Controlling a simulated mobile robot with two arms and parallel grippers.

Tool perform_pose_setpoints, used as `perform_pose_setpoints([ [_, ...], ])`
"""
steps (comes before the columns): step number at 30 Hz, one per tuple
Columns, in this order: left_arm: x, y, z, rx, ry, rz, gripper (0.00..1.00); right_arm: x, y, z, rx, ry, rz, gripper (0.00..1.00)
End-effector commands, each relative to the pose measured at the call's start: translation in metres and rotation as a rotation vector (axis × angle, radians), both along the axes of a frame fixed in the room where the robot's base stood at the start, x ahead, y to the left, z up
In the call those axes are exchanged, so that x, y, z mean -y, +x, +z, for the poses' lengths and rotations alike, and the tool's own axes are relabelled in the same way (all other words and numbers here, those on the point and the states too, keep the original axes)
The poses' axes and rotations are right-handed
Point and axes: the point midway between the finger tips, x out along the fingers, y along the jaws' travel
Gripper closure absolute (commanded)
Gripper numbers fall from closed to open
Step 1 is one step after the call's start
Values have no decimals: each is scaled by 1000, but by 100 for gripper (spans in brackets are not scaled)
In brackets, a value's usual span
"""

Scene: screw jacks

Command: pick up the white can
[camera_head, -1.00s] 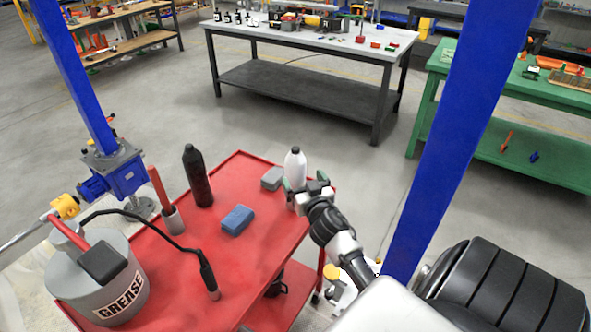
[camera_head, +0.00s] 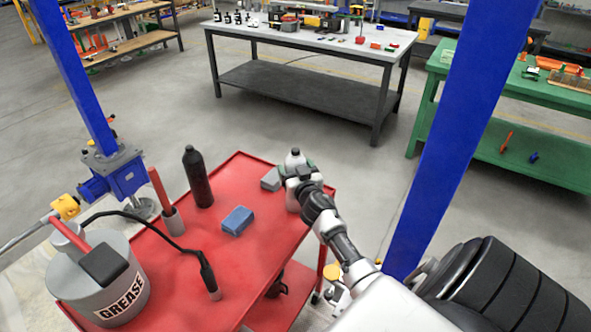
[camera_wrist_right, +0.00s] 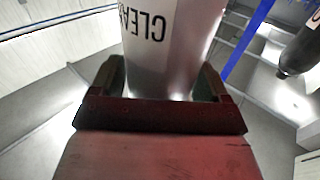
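The white can (camera_head: 294,157), with a dark cap, stands on the red cart's top near its far right corner. Its lower body is hidden behind my right gripper (camera_head: 298,172). In the right wrist view the can (camera_wrist_right: 165,50) shows upside-down dark lettering and lies between the two fingers of my right gripper (camera_wrist_right: 160,85). The fingers are apart, one on each side of the can, very close to it. A firm grip on it does not show. My left gripper is not in view.
The red cart (camera_head: 180,280) also holds a grey block (camera_head: 271,179) close beside the can, a blue block (camera_head: 238,221), a black bottle (camera_head: 197,178) and a grease bucket (camera_head: 105,285). A blue post (camera_head: 450,140) stands right of my right arm.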

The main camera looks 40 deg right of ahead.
Motion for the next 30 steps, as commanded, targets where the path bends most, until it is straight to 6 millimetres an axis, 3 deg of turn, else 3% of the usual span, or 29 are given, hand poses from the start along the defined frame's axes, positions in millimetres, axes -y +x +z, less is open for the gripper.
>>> perform_pose_setpoints([
  [2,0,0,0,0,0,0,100,0,0,0,0,0,0,36],
  [14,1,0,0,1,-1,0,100,0,0,1,2,-1,0,97],
  [23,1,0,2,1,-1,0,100,0,0,6,2,-2,0,99],
  [30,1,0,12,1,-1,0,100,0,0,35,5,-6,1,99],
])
